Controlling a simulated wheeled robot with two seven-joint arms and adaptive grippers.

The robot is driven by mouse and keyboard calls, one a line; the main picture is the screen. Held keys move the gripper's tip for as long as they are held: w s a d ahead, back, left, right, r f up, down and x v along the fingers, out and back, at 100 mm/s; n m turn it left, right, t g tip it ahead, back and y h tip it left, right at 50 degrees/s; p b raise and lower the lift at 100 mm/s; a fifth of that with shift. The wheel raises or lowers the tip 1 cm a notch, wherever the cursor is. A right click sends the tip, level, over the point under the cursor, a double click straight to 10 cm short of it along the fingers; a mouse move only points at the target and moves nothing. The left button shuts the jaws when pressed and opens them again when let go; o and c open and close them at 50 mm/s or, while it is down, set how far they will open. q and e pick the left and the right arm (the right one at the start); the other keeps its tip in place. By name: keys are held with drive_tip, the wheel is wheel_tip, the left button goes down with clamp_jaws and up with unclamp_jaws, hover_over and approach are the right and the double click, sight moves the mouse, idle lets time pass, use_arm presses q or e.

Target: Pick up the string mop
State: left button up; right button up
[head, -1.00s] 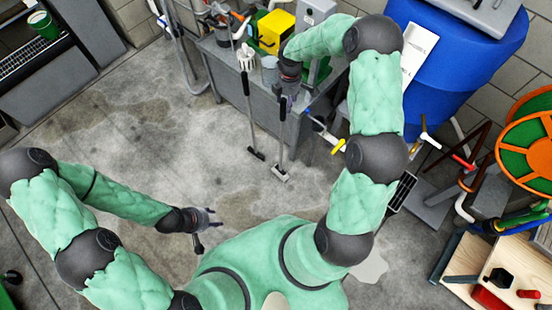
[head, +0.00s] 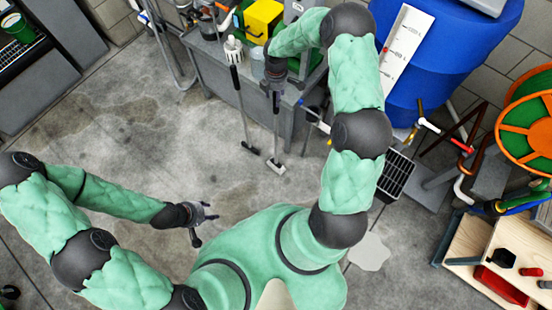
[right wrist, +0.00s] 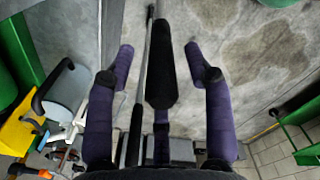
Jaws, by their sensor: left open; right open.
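The string mop seems to be the pole with a pale head (head: 276,132) in the head view. It stands nearly upright by the grey bench, head on the floor; strands are too small to tell. My right gripper (head: 275,88) is at its upper end. In the right wrist view the gripper (right wrist: 157,58) is open, and a thin grey pole (right wrist: 148,62) with a dark lower part runs between the purple fingers, beside the dark middle part. I cannot tell whether they touch. My left gripper (head: 203,218) is open and empty over the floor, far from the mop.
A second pole with a dark foot (head: 242,122) stands left of the mop, with a white object (head: 233,48) near its top. The grey bench (head: 212,72) carries a yellow box (head: 263,20). A blue barrel (head: 440,55) stands right. Floor at left is clear.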

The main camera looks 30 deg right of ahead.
wheel_tip(320, 180, down, 4)
drive_tip(key=shift+a+r+b, duration=0.1)
drive_tip(key=shift+r+b, duration=0.05)
drive_tip(key=shift+b, duration=0.3)
clamp_jaws()
drive_tip(key=shift+r, duration=0.1)
